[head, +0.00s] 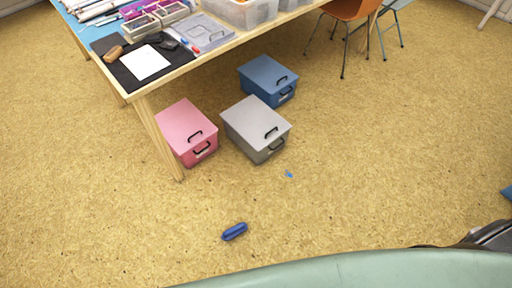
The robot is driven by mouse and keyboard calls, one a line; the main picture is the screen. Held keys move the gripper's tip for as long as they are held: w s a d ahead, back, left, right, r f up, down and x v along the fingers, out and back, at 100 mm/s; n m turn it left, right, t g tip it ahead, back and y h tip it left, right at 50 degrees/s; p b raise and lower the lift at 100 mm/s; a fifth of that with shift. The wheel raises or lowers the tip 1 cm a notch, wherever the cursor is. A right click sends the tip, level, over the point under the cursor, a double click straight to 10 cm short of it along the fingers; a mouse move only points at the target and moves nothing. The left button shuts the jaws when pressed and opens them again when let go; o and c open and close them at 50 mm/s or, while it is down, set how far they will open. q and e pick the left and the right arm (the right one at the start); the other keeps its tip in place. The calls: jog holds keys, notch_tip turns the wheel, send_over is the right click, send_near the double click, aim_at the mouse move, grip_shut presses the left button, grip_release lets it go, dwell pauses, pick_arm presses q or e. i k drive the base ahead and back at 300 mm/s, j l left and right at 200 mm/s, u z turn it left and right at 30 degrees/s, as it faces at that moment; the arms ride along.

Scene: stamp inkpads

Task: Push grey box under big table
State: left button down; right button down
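The grey box (256,128) stands on the floor near the front edge of the big table (225,46). It has a light lid with a black handle on top and another on its front side. It sits between the pink box (187,131) on its left and the blue box (268,79) behind it to the right. The grey box appears mostly out in the open, in front of the tabletop edge. Neither of my grippers shows clearly in the head view.
A table leg (158,137) stands by the pink box. An orange chair (350,12) stands at the back right. The floor (400,150) to the right is clear.

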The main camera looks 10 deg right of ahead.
aim_at(258, 158)
jog(key=i+l+u, duration=0.1)
jog(key=u, duration=0.3)
jog(key=l+u, duration=0.25)
jog(key=u, duration=0.15)
jog(key=l+u, duration=0.25)
jog(key=u, duration=0.2)
jog(key=l+u, duration=0.2)
jog(key=u, duration=0.2)
jog(key=i+l, duration=0.05)
